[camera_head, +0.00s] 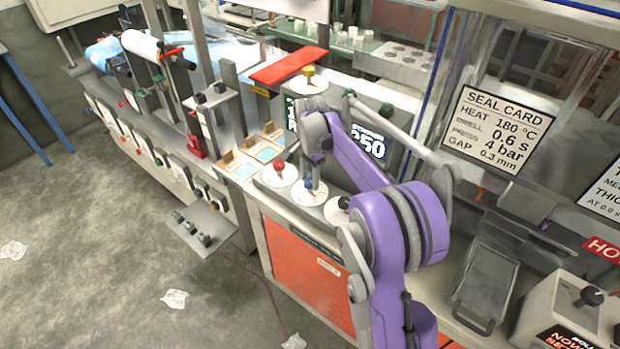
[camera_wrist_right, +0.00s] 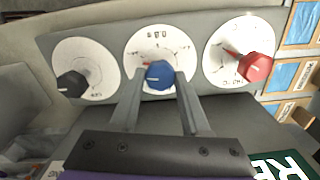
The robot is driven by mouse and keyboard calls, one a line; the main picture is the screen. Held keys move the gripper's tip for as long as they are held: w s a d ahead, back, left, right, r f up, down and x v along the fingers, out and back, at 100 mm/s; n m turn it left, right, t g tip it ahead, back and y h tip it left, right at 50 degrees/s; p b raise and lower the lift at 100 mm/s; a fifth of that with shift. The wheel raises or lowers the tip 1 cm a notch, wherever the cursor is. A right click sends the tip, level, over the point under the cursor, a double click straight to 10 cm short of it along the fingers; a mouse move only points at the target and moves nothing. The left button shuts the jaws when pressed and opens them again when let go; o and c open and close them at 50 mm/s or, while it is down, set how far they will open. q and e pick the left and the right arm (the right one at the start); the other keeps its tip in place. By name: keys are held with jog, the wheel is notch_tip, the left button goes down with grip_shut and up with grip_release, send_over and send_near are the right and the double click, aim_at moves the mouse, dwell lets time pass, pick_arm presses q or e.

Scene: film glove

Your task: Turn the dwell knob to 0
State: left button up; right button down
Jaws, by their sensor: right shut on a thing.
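A row of knobs on round white dials sits on the grey panel. The blue knob (camera_wrist_right: 159,74) is the middle one in the right wrist view, and it also shows in the head view (camera_head: 309,184). My right gripper (camera_wrist_right: 158,88) is shut on the blue knob, one finger on each side. The red knob (camera_wrist_right: 255,67) and the black knob (camera_wrist_right: 72,84) stand on the neighbouring dials, clear of the fingers. The dial lettering is small and upside down, so I cannot read which one is dwell. My left gripper is out of view.
A yellow knob (camera_head: 308,72) stands on a dial further back. A seal card (camera_head: 499,128) reads dwell 0.6 s. A dark display (camera_head: 368,140) showing 250 is partly behind my purple arm. Small framed samples (camera_head: 254,152) lie left of the dials.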

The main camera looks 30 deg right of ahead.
jog(key=n, duration=0.4)
jog(key=shift+n, duration=0.3)
jog(key=n, duration=0.5)
jog(key=shift+b, duration=0.4)
jog(key=n, duration=0.5)
jog(key=shift+n, duration=0.4)
jog(key=n, duration=0.4)
jog(key=shift+n, duration=0.4)
jog(key=shift+c, duration=1.9)
grip_release()
jog(key=shift+r, duration=0.15)
